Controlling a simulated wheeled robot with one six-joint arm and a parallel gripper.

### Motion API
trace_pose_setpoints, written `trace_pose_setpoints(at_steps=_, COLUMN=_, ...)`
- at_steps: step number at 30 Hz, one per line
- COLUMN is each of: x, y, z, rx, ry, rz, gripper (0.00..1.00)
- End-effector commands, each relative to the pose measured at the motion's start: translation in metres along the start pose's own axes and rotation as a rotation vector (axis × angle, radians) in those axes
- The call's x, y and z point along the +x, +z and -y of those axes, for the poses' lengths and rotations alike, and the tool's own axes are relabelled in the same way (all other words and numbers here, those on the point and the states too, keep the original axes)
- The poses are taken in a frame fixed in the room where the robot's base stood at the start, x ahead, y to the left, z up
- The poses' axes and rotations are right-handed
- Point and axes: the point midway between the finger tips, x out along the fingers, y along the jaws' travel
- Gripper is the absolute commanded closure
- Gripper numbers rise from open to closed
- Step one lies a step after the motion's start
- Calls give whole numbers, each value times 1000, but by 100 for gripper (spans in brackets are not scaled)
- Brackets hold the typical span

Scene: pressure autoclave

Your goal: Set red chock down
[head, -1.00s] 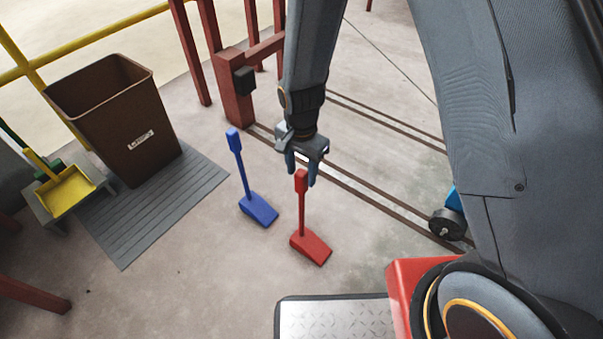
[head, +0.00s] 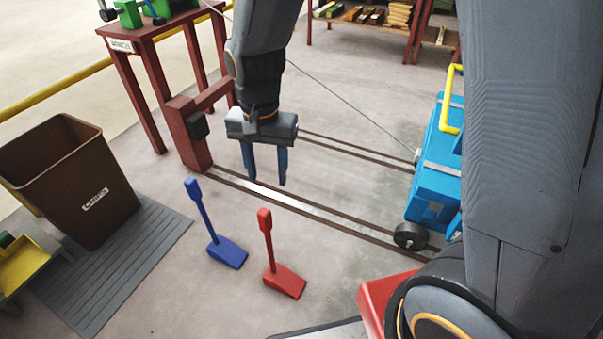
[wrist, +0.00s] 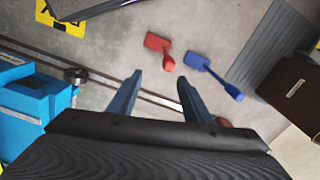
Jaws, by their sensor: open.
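The red chock (head: 283,279), a wedge with an upright handle, stands on the concrete floor in the head view. It also shows in the wrist view (wrist: 159,47), beyond my fingertips. My gripper (head: 266,180) is open and empty, above the floor and apart from the red chock's handle, with the fingers pointing down. In the wrist view its two blue fingers (wrist: 160,80) are spread with nothing between them. A blue chock (head: 226,251) of the same shape stands just left of the red one.
A brown bin (head: 70,180) stands on a grey slatted mat (head: 110,275) at left, beside a yellow dustpan (head: 22,262). Floor rails (head: 330,215) run past a red post (head: 187,140) toward a blue wheeled cart (head: 433,180). A red table (head: 160,30) stands at upper left.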

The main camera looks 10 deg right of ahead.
Motion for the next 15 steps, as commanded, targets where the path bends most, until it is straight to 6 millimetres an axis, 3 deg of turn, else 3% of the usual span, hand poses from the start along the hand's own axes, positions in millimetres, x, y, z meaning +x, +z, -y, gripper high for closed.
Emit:
trace_pose_setpoints(at_steps=1, x=-20, y=7, z=-9, rx=-55, ry=-8, rz=-5, gripper=55)
trace_pose_setpoints(at_steps=6, x=-67, y=37, z=-43, rx=-263, ry=-19, rz=-1, gripper=55)
trace_pose_setpoints(at_steps=9, x=-89, y=56, z=-63, rx=-384, ry=-28, rz=-1, gripper=55)
trace_pose_setpoints(at_steps=15, x=-116, y=91, z=-96, rx=-587, ry=-41, rz=0, gripper=55)
